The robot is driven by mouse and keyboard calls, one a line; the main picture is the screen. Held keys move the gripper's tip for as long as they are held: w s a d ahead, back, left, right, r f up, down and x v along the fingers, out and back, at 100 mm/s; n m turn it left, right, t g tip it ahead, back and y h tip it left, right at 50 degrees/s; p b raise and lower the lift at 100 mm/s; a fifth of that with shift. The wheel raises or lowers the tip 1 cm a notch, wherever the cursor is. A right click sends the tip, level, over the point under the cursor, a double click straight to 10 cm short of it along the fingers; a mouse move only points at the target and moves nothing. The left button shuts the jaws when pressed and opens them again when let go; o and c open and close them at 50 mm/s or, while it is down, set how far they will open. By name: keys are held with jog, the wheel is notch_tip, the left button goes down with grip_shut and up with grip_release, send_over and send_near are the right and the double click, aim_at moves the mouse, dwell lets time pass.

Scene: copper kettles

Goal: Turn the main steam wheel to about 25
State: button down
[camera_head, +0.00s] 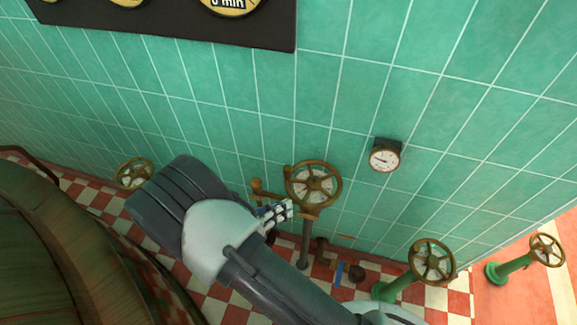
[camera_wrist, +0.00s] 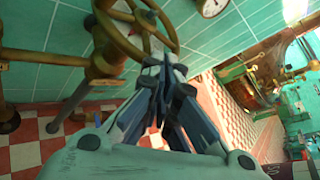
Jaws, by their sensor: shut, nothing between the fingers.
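A brass handwheel (camera_head: 314,185) with a spoked centre stands in front of the green tiled wall on a dark post. No label shows, so I cannot tell whether it is the main steam wheel. In the wrist view its rim (camera_wrist: 112,36) shows at the upper left, close to my fingers. My gripper (camera_head: 288,209) is shut and empty, just below and left of this wheel in the head view. In the wrist view the fingertips (camera_wrist: 166,62) are together near the rim's lower right; contact cannot be told. A small round gauge (camera_head: 384,160) hangs right of the wheel, its reading too small to tell.
Other handwheels stand at the left (camera_head: 135,173), on a green post at the lower right (camera_head: 432,261), and at the far right (camera_head: 547,249). A large dark rounded vessel (camera_head: 50,250) fills the lower left. Brass pipework (camera_wrist: 40,57) runs beside the near wheel.

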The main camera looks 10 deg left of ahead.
jog(key=w+d+m+g, duration=0.1)
jog(key=w+m+g, duration=0.3)
jog(key=m, duration=0.7)
notch_tip(320, 180, up, 12)
jog(key=m+g+y+b, duration=0.3)
jog(key=m+y, duration=0.6)
jog(key=m, duration=1.7)
send_over(294, 168)
jog(key=b+x, duration=0.2)
jog(key=x, duration=0.7)
jog(key=shift+w+d+f+b, duration=0.1)
jog(key=shift+w+f+b, duration=0.1)
jog(key=shift+w+b, duration=0.1)
jog(key=s, duration=0.1)
jog(key=s+a, duration=0.1)
jog(key=s, duration=0.1)
jog(key=shift+s+r+b, duration=0.1)
jog(key=shift+b, duration=0.3)
jog(key=shift+s+a, duration=0.15)
jog(key=shift+s, duration=0.15)
